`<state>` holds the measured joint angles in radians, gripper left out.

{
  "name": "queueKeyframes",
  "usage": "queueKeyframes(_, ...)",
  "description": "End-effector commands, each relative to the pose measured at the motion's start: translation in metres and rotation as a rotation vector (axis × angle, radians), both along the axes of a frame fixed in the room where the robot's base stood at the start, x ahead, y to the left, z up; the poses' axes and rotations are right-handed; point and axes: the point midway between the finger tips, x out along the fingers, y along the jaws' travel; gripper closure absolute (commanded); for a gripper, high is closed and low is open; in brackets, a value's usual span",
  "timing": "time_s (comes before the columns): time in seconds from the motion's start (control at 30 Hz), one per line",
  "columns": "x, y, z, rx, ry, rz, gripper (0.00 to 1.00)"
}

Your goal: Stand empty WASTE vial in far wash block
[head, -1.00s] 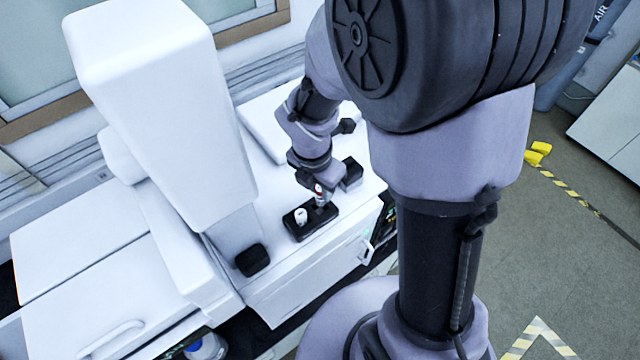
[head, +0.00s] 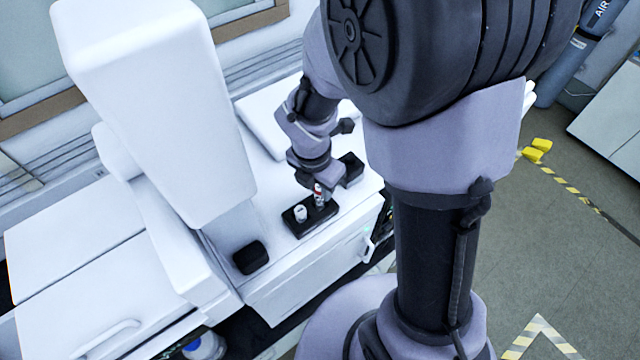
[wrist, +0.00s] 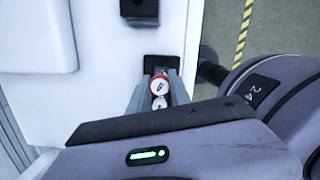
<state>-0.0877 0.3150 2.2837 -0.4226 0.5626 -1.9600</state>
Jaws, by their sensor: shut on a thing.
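My gripper (head: 319,184) is shut on a small vial (head: 319,196) with a red and white band, upright over the right part of a black block (head: 297,232). I cannot tell whether the vial's foot is in the block or above it. A white-topped vial (head: 300,213) stands in the same block, just left of it. A second black block (head: 352,172) lies behind and to the right, partly hidden by my wrist. In the wrist view a red-rimmed round top (wrist: 157,87) shows between the fingers, with a whitish round part (wrist: 160,103) below it. Labels are too small to read.
The blocks sit on a white instrument top (head: 285,262) near its right edge. A tall white housing (head: 160,110) rises on the left. A black box-shaped part (head: 250,257) lies at its foot. Clear white surface lies between this part and the block.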

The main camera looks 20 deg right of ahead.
Motion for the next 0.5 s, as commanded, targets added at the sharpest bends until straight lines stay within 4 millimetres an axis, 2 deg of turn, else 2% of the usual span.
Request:
queueKeyframes(0.27,0.0,0.0,0.0,0.0,0.0,0.0,1.0)
queueKeyframes(0.5,-0.001,0.0,-0.011,0.0,0.001,-0.001,1.0)
